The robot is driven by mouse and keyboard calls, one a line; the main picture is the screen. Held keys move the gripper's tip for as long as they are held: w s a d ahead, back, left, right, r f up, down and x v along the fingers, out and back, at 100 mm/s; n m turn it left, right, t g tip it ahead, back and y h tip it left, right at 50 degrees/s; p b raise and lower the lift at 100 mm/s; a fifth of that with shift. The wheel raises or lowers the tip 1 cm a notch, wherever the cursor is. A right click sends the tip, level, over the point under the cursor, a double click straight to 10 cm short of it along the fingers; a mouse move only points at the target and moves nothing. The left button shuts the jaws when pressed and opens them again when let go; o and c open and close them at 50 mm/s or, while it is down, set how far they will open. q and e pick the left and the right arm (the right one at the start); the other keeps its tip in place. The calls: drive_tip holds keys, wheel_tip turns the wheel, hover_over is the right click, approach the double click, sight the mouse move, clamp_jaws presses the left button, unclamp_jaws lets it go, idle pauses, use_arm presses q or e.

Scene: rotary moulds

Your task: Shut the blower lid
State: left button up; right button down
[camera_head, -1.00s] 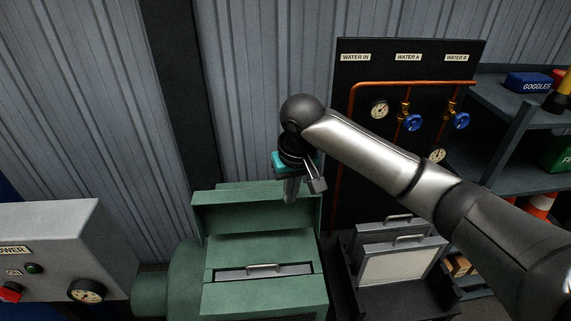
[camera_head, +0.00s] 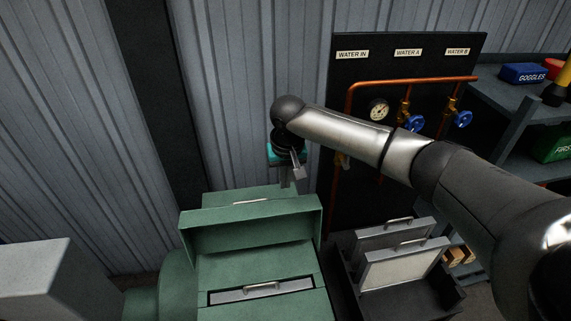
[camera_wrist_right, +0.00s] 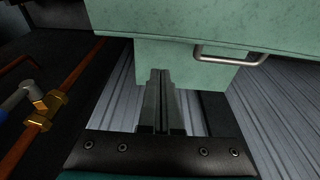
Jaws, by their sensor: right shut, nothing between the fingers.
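The green blower (camera_head: 220,300) stands at the bottom centre of the head view. Its lid (camera_head: 250,228) is open, raised at the back of the box, with a metal handle (camera_head: 250,202) on its far side. Below it, a grey panel with a handle (camera_head: 262,289) sits in the open slot. My right gripper (camera_head: 287,183) is behind the lid, its tips partly hidden. In the right wrist view its fingers (camera_wrist_right: 161,90) are shut and empty, pointing at the green lid (camera_wrist_right: 190,20); the handle (camera_wrist_right: 232,56) is to their right. Contact cannot be told. My left gripper is out of view.
Right of the blower is a dark rack (camera_head: 375,298) with two handled panels. A shelf (camera_head: 500,110) is at the right, a grey control box (camera_head: 35,280) at the lower left.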

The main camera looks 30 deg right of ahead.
drive_tip(key=shift+s+a+r+p, duration=0.15)
drive_tip(key=shift+s+p, duration=0.05)
drive_tip(key=shift+s, duration=0.4)
drive_tip(key=shift+s+a+r+p, duration=0.2)
drive_tip(key=shift+s, duration=0.35)
drive_tip(key=shift+s+a+r+p, duration=0.15)
drive_tip(key=shift+s+p, duration=0.05)
drive_tip(key=shift+s, duration=0.4)
drive_tip(key=shift+w, duration=0.1)
